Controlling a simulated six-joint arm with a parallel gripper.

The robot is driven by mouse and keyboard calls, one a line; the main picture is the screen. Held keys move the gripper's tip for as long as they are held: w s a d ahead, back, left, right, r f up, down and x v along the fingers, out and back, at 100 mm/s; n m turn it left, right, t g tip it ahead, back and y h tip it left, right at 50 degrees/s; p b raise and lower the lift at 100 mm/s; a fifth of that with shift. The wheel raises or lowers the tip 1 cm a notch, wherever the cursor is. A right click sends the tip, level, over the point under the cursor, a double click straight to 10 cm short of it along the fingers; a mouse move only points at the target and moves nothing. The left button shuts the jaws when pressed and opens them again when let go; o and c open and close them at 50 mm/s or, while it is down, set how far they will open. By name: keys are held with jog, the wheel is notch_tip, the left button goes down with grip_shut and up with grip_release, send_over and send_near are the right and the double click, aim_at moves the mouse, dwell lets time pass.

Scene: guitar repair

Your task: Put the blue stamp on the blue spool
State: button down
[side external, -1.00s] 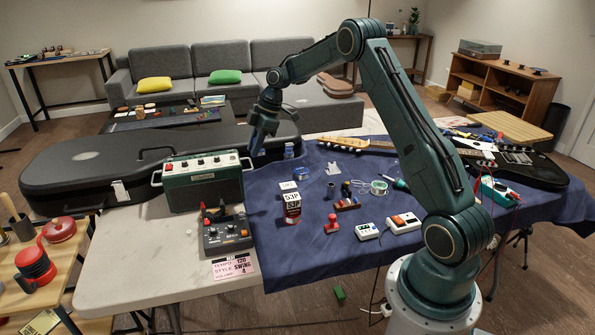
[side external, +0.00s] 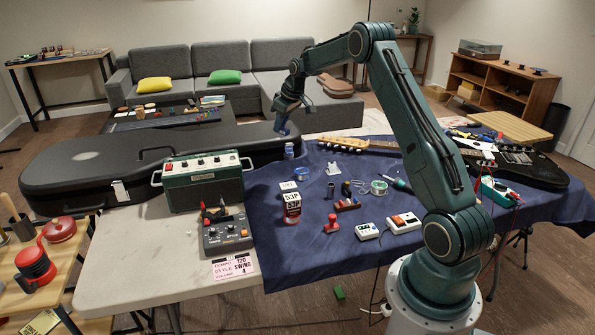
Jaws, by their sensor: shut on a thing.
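My gripper (side external: 284,116) is at the back of the work table, above the table and near the guitar case's right end. It is shut on a small blue thing, which I take to be the blue stamp (side external: 281,126); it is small and partly hidden by the fingers. The blue spool (side external: 302,174) appears to be the low round blue thing lying on the dark blue cloth, in front of and a little right of my gripper. The stamp is held in the air, apart from the spool.
A small blue-and-white container (side external: 289,151) stands between gripper and spool. A white stand (side external: 332,170), a labelled can (side external: 292,208) and a red stamp (side external: 332,224) are on the cloth (side external: 275,240). The green amplifier (side external: 203,185) stands left, the guitar neck (side external: 365,146) lies right.

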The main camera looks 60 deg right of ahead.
aim_at(301, 170)
jog(key=s+d+r+m+g+h, duration=0.1)
jog(key=s+d+r+m+h, duration=0.1)
jog(key=d+m, duration=0.5)
jog(key=shift+s+d, duration=0.4)
jog(key=shift+d, duration=0.6)
jog(key=shift+f, duration=0.15)
notch_tip(301, 170, down, 20)
jog(key=shift+r, duration=0.1)
jog(key=c, duration=1.3)
grip_release()
jog(key=shift+o, duration=0.2)
jog(key=v, duration=1.2)
jog(key=shift+w+a, duration=0.25)
